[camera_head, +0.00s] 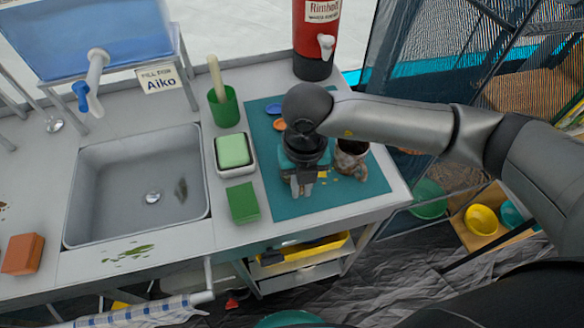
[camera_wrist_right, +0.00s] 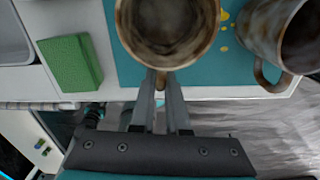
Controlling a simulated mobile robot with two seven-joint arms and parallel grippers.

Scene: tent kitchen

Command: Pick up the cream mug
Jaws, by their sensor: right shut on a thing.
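The cream mug (camera_wrist_right: 168,30) is seen from above at the top middle of the right wrist view. Its inside looks grey-brown and empty, and its handle (camera_wrist_right: 161,80) points toward my right gripper. My right gripper (camera_wrist_right: 162,88) is shut on this handle. In the head view, my right gripper (camera_head: 302,186) is over the teal mat, and it and the arm hide most of the held mug. I cannot tell whether the mug touches the mat. My left gripper is not in view.
A second, brown-speckled mug (camera_head: 350,160) stands close at the right. A green sponge (camera_head: 243,202), a soap dish (camera_head: 234,155) and a green cup (camera_head: 224,107) are at the left. A red dispenser (camera_head: 318,45) stands behind. The mat's (camera_head: 345,196) front right is clear.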

